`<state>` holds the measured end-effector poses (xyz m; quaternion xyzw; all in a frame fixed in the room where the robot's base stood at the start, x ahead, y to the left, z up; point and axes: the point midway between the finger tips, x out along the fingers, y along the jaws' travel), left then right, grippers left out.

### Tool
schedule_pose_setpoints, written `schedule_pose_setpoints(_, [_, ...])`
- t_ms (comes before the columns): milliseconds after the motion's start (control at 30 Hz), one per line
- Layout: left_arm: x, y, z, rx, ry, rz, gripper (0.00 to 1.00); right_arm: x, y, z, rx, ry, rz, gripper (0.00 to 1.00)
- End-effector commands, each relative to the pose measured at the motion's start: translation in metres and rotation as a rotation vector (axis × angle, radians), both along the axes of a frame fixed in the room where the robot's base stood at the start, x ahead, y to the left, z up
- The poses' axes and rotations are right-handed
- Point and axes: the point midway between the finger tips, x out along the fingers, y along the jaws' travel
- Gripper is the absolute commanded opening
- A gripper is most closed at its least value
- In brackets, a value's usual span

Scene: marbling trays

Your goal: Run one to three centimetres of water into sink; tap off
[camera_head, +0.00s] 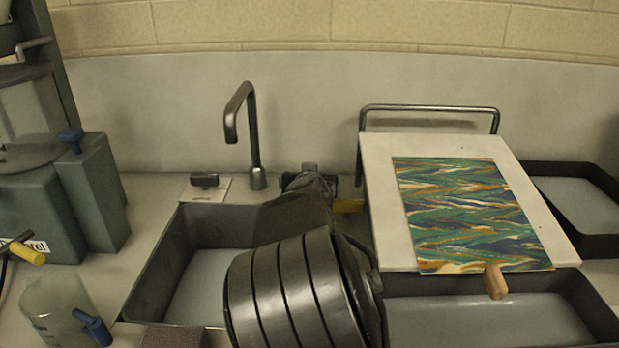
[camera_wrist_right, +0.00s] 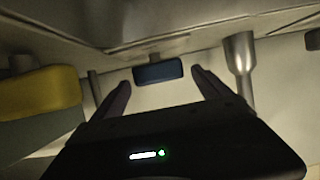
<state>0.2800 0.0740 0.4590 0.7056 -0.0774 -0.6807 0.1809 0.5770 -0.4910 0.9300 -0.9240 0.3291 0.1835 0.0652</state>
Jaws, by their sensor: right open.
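The sink (camera_head: 150,265) is a dark basin left of centre in the head view, its right part hidden by my right arm. Its floor looks pale grey; I cannot tell whether water covers it. The dark gooseneck tap (camera_head: 251,135) stands behind it, with no stream visible at its spout. Its base shows in the right wrist view (camera_wrist_right: 240,65). My right gripper (camera_head: 309,181) is behind the sink, right of the tap base. In the wrist view its open fingers (camera_wrist_right: 160,85) are either side of a small blue lever (camera_wrist_right: 157,72), with gaps visible. My left gripper is not visible.
A small dark knob on a plate (camera_head: 205,181) is left of the tap. A yellow piece (camera_wrist_right: 40,92) lies beside my right gripper. A board (camera_head: 385,200) with a marbled sheet (camera_head: 470,215) rests over a tray (camera_head: 590,300) at right. A jug (camera_head: 52,305) stands at lower left.

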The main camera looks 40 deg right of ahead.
Motion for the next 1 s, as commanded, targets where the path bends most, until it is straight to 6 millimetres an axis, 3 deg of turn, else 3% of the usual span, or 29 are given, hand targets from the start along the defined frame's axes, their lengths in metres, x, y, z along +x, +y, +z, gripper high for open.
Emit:
schedule_pose_setpoints(267, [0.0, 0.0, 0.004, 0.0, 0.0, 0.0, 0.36, -0.007, 0.007, 0.005, 0.0, 0.001, 0.001, 0.87])
schedule_pose_setpoints(700, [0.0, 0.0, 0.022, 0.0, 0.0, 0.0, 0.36, -0.049, 0.042, 0.029, -0.001, 0.0, 0.003, 0.87])
schedule_pose_setpoints(1000, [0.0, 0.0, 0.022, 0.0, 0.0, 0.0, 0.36, -0.056, 0.046, 0.03, 0.0, 0.0, 0.0, 0.87])
